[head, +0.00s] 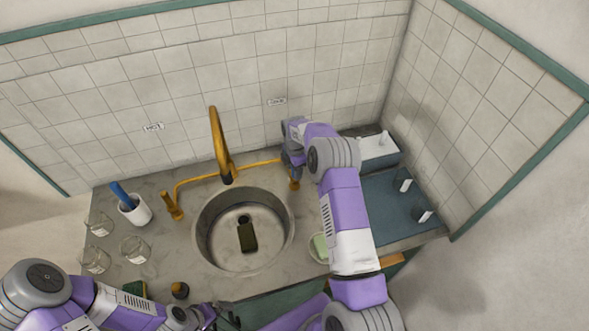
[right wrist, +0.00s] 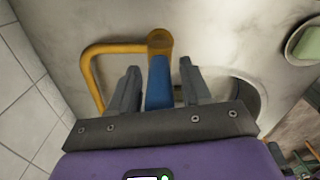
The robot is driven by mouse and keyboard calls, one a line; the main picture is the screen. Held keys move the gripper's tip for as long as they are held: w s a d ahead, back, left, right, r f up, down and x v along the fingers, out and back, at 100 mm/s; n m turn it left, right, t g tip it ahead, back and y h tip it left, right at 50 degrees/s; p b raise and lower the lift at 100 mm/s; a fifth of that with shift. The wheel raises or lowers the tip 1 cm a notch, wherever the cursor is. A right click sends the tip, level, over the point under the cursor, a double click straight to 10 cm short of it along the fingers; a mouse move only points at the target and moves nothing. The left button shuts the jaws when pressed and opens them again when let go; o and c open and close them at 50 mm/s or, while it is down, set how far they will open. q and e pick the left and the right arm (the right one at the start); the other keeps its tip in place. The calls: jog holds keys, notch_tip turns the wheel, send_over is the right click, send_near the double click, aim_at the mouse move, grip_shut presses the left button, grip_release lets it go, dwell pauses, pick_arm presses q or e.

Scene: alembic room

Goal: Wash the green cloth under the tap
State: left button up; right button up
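A dark green folded cloth (head: 248,240) lies in the round steel sink basin (head: 205,240), just in front of the dark drain. The gold tap spout (head: 217,140) arches over the basin's back rim. My right gripper (head: 291,168) is down at the gold tap post on the COLD side. In the right wrist view, its two fingers (right wrist: 158,88) stand apart on either side of a blue tap lever (right wrist: 158,82), with small gaps showing. My left gripper (head: 228,315) is low in front of the basin, dark and partly cut off; its finger opening is unclear. No water shows.
The HOT-side gold valve (head: 173,207) stands left of the basin. Glass beakers (head: 134,250), a white cup (head: 135,211) with a blue item and a sponge (head: 135,288) are at left. Pale green soap (head: 319,247) sits right of the basin. A blue-grey tray (head: 385,205) holds glasses.

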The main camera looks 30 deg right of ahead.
grip_shut()
jog(key=shift+s+f+t+b, duration=0.1)
jog(key=shift+t+b, duration=0.2)
jog(key=shift+b, duration=0.3)
jog(key=t+b, duration=0.1)
jog(key=s+t+b, duration=0.1)
jog(key=shift+a+h+b, duration=0.15)
jog(key=shift+h+b, duration=0.15)
jog(key=shift+o, duration=0.8)
grip_release()
